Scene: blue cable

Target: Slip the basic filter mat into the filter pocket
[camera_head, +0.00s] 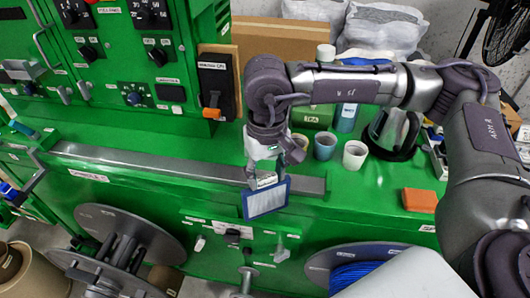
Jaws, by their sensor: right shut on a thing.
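My right gripper (264,180) is shut on the top edge of a flat panel with a blue frame and a pale grey face, the filter mat (266,199). The mat hangs roughly upright and slightly tilted, in front of the green machine's front edge. I cannot tell whether it touches the machine. I cannot make out the filter pocket for certain; part of the machine front behind the mat is hidden. My left gripper does not show.
The green machine top (120,135) carries a long grey rail (150,163). Cups (325,146), a kettle (392,130) and an orange block (420,200) stand at the right. Cable reels, one with blue cable (352,275), sit below. A black switch box (215,85) stands behind.

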